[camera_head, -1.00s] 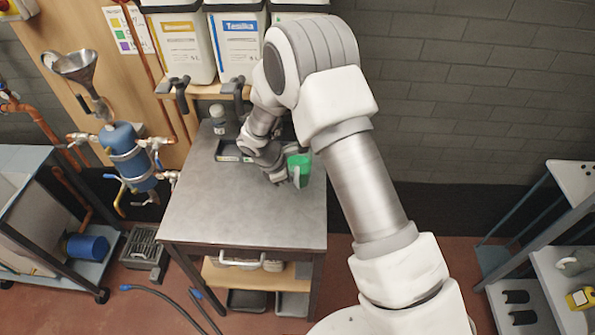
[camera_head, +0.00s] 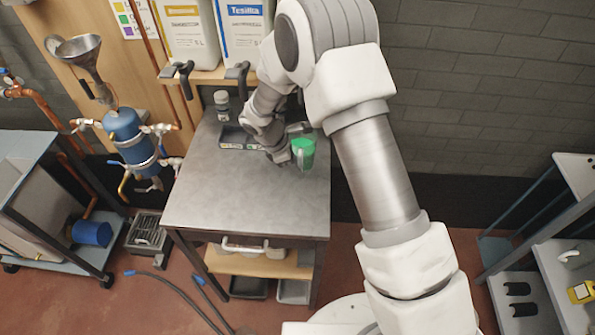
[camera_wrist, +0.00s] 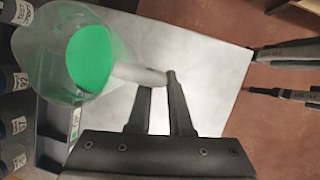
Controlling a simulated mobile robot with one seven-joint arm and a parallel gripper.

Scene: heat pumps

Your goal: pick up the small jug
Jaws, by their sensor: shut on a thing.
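The small jug (camera_head: 304,158) is clear and holds green liquid. It is at the right rear of the grey-topped table (camera_head: 240,205). In the wrist view the jug (camera_wrist: 88,60) fills the upper left, with its pale handle reaching right towards my fingertips. My gripper (camera_head: 287,157) is beside the jug on its left in the head view. In the wrist view my gripper (camera_wrist: 160,84) is shut on the jug's handle. I cannot tell whether the jug's base touches the table. My arm hides part of the table's rear.
A small tray (camera_head: 237,138) and a lidded bottle (camera_head: 222,103) are at the table's back. Large containers (camera_head: 188,35) stand on a shelf above. A blue vessel with pipes (camera_head: 130,135) is left. The front of the tabletop is clear.

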